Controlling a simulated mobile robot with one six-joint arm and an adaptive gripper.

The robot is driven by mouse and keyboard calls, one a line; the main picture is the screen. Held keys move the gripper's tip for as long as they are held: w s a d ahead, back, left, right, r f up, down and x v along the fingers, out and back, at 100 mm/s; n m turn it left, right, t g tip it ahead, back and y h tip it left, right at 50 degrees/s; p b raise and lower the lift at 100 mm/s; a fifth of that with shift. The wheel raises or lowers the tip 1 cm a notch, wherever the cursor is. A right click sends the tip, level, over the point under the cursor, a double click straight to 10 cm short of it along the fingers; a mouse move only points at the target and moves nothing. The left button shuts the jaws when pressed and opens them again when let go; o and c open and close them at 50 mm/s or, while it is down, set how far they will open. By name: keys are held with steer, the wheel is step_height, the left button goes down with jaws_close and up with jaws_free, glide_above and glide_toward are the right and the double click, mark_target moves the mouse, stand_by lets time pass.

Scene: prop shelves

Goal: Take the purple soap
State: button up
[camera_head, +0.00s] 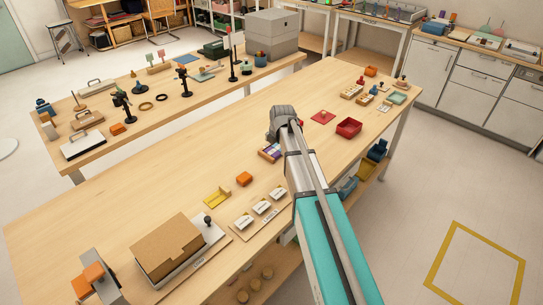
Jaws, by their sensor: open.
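A small tray (262,157) on the near long table holds a purple piece (269,151), which looks like the purple soap. It is small in view, and the tray's right end is close to my arm. My arm reaches over the table from the lower right. My gripper (285,122) is at its far end, just beyond and right of the tray, apart from the purple piece in the picture. Its fingers are mostly hidden by the wrist. It is open, and I see nothing held in it.
An orange block (244,178), a yellow holder (217,197) and a board of white cards (262,208) lie nearer. A red bin (349,127) and red mat (323,117) lie right of my gripper. A cardboard box (180,250) stands at front left. The table's left middle is clear.

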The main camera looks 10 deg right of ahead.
mark_target(273, 153)
steer(key=shift+f, duration=0.15)
steer(key=shift+b+x, duration=2.45)
steer(key=shift+x, duration=0.05)
steer(key=shift+a, duration=0.1)
steer(key=c, duration=0.9)
